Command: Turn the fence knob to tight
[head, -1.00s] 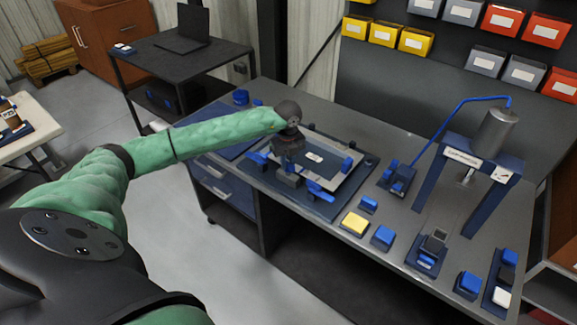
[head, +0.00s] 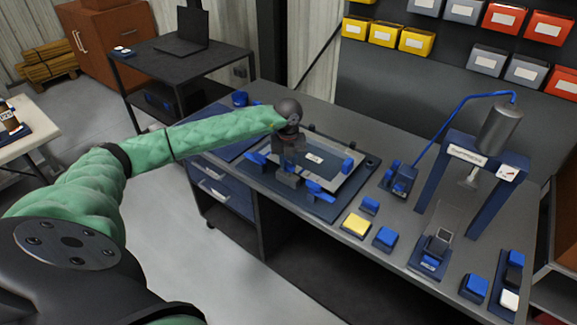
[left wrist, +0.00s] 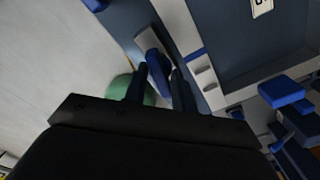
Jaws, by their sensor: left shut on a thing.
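The fixture board (head: 335,208) lies on the workbench, with a pale plate and several blue knobs and clamps on it. My left gripper (head: 287,160) reaches down over its front left part, beside a grey block (head: 289,181). In the left wrist view, my left gripper (left wrist: 163,88) is shut on a blue knob (left wrist: 156,62), which stands at a grey bar and is partly hidden by the fingers. Which way the knob is turned, and any tight mark, cannot be read. My right gripper is out of view.
A press stand (head: 480,157) with a blue hose is at the right of the bench. A yellow block (head: 355,225) and several blue blocks lie on the front part. Bins hang on the wall behind. The front bench edge is close to the fixture.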

